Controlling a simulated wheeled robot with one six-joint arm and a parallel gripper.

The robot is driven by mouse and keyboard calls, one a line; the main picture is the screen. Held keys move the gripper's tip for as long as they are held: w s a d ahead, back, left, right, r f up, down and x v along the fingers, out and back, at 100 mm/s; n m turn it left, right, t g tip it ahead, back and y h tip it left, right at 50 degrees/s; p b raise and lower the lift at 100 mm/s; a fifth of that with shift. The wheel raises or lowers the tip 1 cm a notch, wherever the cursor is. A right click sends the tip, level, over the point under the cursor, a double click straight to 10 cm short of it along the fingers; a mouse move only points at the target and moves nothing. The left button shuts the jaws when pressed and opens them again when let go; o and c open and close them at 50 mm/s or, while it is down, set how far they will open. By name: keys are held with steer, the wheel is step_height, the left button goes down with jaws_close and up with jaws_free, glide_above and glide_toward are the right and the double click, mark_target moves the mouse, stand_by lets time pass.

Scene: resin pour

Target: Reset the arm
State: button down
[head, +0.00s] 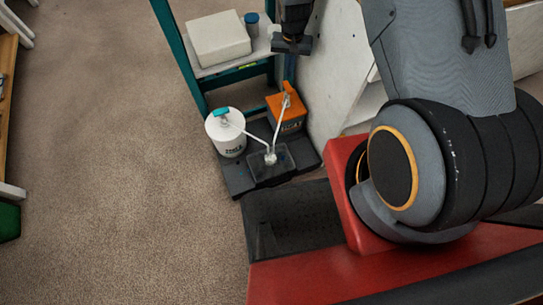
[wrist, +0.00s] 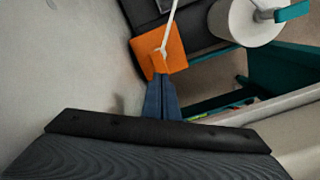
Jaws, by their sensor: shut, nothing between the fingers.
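My gripper (head: 292,46) hangs at the top of the head view, beside the upper shelf and well above the containers. In the wrist view its dark blue fingers (wrist: 162,98) are together with nothing between them. Below them, in the wrist view, is an orange container (wrist: 172,50) with a white tube rising from it. The orange container (head: 289,117) also shows in the head view, at the back right of a dark tray (head: 240,183). My gripper appears apart from it.
A white canister (head: 226,136) with a teal top stands left on the tray. White tubes meet at a small clear vessel (head: 269,160) in front. A teal-framed shelf (head: 197,84) carries a pale box (head: 218,38) and a blue-capped jar (head: 252,24). A pale panel (head: 335,75) stands right. Carpet left is clear.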

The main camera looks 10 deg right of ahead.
steer(key=shift+r, duration=0.15)
stand_by(0.4)
steer(key=s+r+n+p, duration=0.15)
steer(key=s+r, duration=0.25)
steer(key=r, duration=0.7)
steer(key=s+r+p, duration=0.2)
steer(key=s+r, duration=0.2)
steer(key=r, duration=0.8)
steer(key=s+r+n+p, duration=0.2)
steer(key=s+r, duration=1.4)
steer(key=s, duration=0.3)
steer(key=shift+r+p, duration=0.25)
steer(key=shift+p, duration=0.15)
steer(key=shift+s, duration=0.15)
